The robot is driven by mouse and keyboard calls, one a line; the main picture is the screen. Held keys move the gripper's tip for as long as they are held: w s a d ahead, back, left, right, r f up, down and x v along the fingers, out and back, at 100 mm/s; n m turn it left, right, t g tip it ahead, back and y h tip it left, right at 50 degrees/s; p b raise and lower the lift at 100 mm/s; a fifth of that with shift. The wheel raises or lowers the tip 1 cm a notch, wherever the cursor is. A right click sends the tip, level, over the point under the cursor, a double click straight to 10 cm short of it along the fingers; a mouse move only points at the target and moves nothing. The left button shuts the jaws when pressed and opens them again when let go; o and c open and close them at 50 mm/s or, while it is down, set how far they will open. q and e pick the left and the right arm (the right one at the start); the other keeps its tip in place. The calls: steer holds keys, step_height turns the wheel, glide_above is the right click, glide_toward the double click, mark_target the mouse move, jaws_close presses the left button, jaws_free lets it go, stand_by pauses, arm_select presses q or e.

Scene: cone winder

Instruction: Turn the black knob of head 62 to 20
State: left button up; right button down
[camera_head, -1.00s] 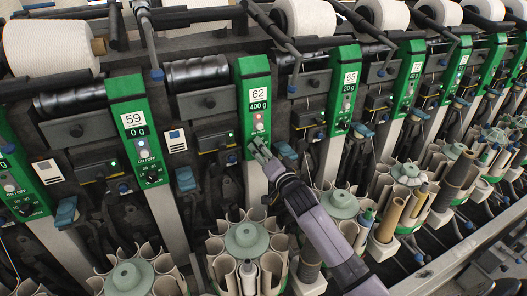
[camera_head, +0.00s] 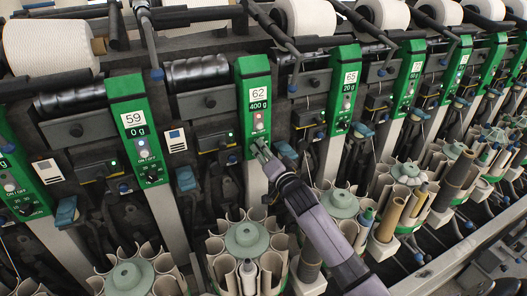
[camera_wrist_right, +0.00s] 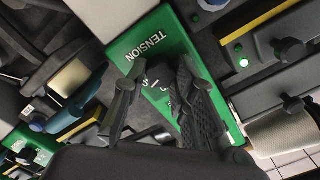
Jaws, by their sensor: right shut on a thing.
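Head 62 has a green panel (camera_head: 253,72) with a display that reads 400 g. My right gripper (camera_head: 259,146) is at the lower end of this panel, its arm coming in from the lower right. In the right wrist view the gripper (camera_wrist_right: 158,80) has its fingers on either side of the black knob (camera_wrist_right: 160,76), shut on it. In the head view the gripper hides the knob. My left gripper is not in view.
Neighbouring green panels of head 59 (camera_head: 132,118), reading 0 g, and head 65 (camera_head: 346,84), reading 20 g, stand on either side. White yarn cones (camera_head: 306,17) sit above. Round magazines with tubes (camera_head: 246,240) stand below, close to my right arm.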

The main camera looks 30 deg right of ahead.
steer(key=n+p, duration=0.2)
steer(key=n, duration=1.7)
steer(key=shift+a+p, duration=0.15)
steer(key=shift+p, duration=0.2)
steer(key=shift+n, duration=0.4)
steer(key=c, duration=1.3)
jaws_free()
steer(key=shift+c, duration=0.2)
